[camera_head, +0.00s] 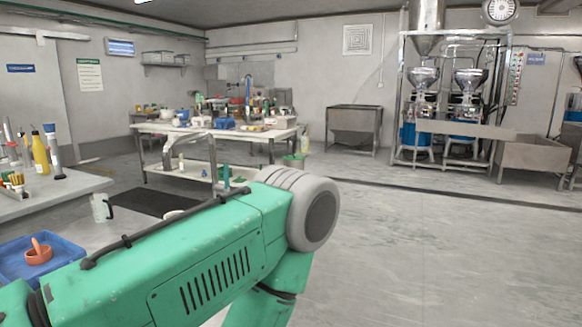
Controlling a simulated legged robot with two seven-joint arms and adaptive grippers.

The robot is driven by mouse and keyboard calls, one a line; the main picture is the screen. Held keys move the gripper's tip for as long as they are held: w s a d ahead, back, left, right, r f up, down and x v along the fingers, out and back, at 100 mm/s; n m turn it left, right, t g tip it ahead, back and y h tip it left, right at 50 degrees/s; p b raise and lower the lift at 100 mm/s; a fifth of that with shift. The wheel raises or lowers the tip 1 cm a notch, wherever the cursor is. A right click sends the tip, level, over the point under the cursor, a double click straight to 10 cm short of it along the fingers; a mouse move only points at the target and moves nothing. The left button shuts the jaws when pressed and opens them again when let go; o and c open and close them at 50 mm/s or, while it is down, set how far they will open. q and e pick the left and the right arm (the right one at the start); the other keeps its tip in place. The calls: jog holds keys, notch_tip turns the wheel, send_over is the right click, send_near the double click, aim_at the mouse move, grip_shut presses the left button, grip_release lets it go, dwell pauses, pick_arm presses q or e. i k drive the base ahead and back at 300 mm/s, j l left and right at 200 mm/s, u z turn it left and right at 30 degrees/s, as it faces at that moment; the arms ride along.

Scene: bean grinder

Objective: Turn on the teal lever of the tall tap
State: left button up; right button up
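I cannot make out a tall tap with a teal lever in this view. A thin upright blue item (248,90) stands among the clutter on the far white table (160,128), too small to identify. My green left arm comes in from the lower left, fills the lower middle and bends down at a grey joint. Its gripper is out of the frame below. My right arm and gripper do not show.
A counter at left (70,187) holds a yellow bottle (40,155). A blue tray (65,255) with an orange bowl (38,255) is at lower left, near a clear jug (99,208). Steel grinders (422,80) stand at back right. The floor (440,250) at right is clear.

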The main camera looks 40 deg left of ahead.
aim_at(226, 169)
jog(key=i+l, duration=0.15)
jog(key=i, duration=0.25)
jog(key=i+l, duration=0.15)
jog(key=i, duration=0.25)
jog(key=i+u, duration=1.05)
jog(key=u, duration=0.15)
jog(key=i+l+u, duration=0.4)
jog(key=k+j, duration=0.1)
